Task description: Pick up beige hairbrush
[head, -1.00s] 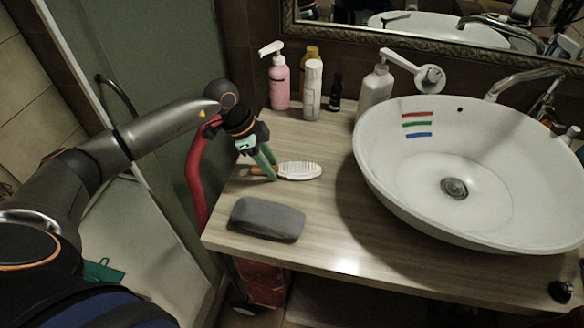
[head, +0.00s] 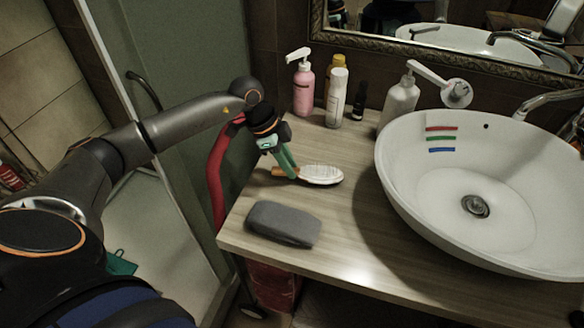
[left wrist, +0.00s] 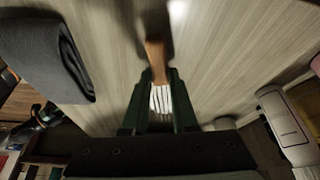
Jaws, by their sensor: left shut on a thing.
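The hairbrush (head: 322,175) lies near the left end of the counter, with pale bristles facing up and an orange-brown handle pointing left. My left gripper (head: 292,174) comes down over it from the left and is shut on it where the handle meets the head. In the left wrist view the brush's wooden handle (left wrist: 155,54) extends beyond my left gripper (left wrist: 160,78), and white bristles show between the green fingers. Whether the brush touches the counter or is slightly above it, I cannot tell. My right gripper is not in view.
A grey case (head: 283,223) lies close in front of the brush. A pink pump bottle (head: 304,88), a white bottle (head: 337,98) and a dispenser (head: 398,104) stand at the back. A white basin (head: 440,200) fills the right. The glass panel borders the left.

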